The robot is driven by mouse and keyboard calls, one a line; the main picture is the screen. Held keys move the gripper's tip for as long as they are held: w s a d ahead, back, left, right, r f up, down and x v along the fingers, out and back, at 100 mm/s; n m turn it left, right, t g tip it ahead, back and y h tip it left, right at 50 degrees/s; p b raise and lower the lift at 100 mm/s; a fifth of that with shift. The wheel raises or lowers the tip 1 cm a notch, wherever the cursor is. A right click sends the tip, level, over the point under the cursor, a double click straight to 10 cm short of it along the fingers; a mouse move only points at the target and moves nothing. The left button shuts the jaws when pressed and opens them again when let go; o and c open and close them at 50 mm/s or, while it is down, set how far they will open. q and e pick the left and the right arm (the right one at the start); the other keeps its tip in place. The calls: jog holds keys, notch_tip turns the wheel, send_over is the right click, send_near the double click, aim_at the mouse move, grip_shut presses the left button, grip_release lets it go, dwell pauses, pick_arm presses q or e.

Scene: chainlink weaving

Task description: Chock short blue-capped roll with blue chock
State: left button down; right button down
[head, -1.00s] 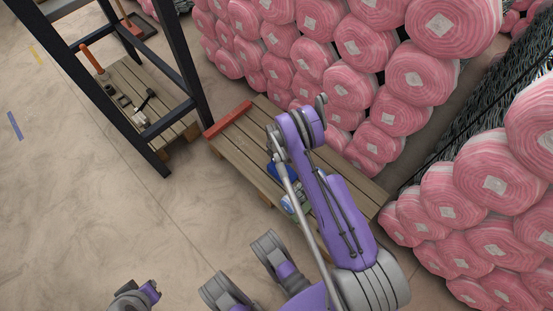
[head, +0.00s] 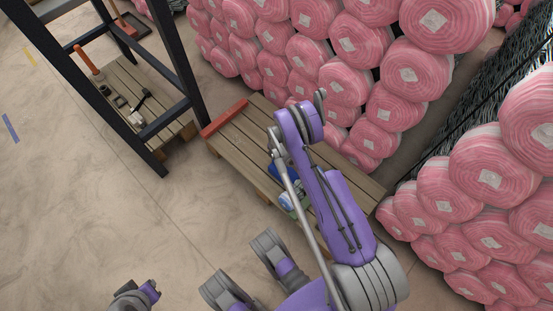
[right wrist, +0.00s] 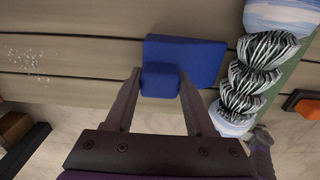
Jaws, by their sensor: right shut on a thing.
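The blue chock (right wrist: 185,62) is a wedge with a narrower block between the two fingers of my right gripper (right wrist: 160,88), which is shut on it. It sits at or just above the wooden pallet boards. The short roll (right wrist: 258,75) of black-and-white mesh, with a pale blue cap, lies just right of the chock in the right wrist view. In the head view, my right arm partly hides the blue chock (head: 284,168) and the roll (head: 291,199). My left gripper is not clearly visible.
The wooden pallet (head: 243,143) has a red bar (head: 224,119) along its left end. An orange block (right wrist: 300,104) shows at the right wrist view's right edge. Pink rolls (head: 365,95) are stacked behind the pallet. A dark frame (head: 120,100) stands left; the floor in front is open.

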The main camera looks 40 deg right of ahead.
jog(key=shift+s, duration=0.55)
jog(key=shift+c, duration=0.8)
grip_release()
notch_tip(320, 180, up, 11)
jog(key=p, duration=0.3)
